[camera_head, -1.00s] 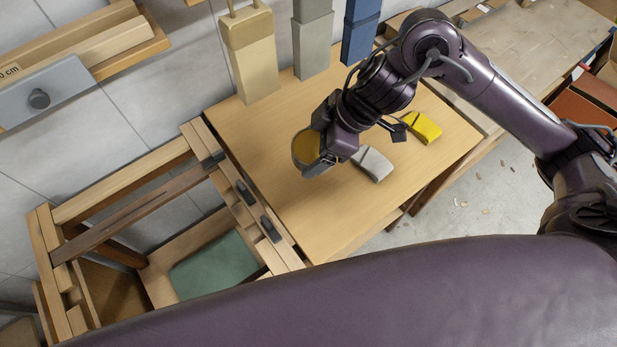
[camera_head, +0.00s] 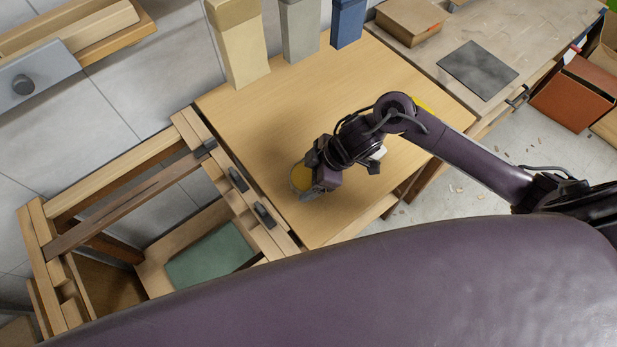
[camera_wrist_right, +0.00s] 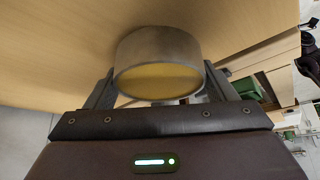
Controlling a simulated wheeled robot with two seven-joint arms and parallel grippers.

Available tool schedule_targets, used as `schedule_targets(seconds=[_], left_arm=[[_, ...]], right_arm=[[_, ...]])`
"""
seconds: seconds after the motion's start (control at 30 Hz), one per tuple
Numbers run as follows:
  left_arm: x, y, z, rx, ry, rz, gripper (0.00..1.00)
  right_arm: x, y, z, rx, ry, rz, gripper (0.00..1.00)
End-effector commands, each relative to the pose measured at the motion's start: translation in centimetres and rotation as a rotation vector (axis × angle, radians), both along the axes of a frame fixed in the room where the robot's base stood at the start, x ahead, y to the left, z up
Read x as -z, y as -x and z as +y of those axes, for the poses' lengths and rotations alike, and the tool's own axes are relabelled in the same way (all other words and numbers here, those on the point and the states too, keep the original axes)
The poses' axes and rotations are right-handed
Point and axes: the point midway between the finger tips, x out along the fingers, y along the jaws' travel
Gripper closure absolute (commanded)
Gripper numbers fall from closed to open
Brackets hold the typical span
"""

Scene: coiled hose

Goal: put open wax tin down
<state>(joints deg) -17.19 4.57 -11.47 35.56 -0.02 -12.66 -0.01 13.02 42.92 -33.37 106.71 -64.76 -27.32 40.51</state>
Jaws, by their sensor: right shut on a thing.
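The open wax tin (camera_head: 301,179) is a round grey metal tin with yellow wax inside, in the head view over the near left part of the wooden tabletop (camera_head: 300,110). My right gripper (camera_head: 308,182) is shut on it. In the right wrist view the tin (camera_wrist_right: 160,50) sits between the two fingers (camera_wrist_right: 160,88), its yellow wax facing the camera. The head view does not clearly show whether the tin touches the table. My left gripper is not in view.
A yellow block (camera_head: 421,104) and a pale block (camera_head: 379,153) are partly hidden behind my right arm. Tall cream (camera_head: 237,45), grey (camera_head: 300,30) and blue (camera_head: 347,22) blocks stand along the back edge. A wooden frame with dark clamps (camera_head: 238,180) borders the left edge. The table's middle is clear.

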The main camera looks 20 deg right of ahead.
Motion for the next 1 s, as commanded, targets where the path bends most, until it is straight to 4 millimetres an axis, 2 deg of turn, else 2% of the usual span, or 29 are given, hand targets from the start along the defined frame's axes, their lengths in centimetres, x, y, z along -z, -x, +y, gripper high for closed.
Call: schedule_targets(seconds=[0.17, 0.57, 0.6, 0.77, 1.0], left_arm=[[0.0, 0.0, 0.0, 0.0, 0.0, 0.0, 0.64], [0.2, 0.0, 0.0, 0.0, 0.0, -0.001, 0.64], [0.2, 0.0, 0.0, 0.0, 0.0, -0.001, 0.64], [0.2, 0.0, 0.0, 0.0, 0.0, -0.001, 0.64], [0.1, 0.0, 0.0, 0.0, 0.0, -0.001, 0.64]], right_arm=[[1.7, -0.1, 0.1, 0.001, -0.003, -0.002, 0.65], [2.2, -0.1, 0.1, 0.0, -0.003, -0.003, 0.65], [2.3, 0.0, 0.0, 0.0, -0.001, 0.0, 0.2], [2.3, 0.0, 0.0, 0.0, -0.001, 0.0, 0.0], [2.2, 0.0, 0.0, 0.0, -0.002, -0.001, 0.0]])
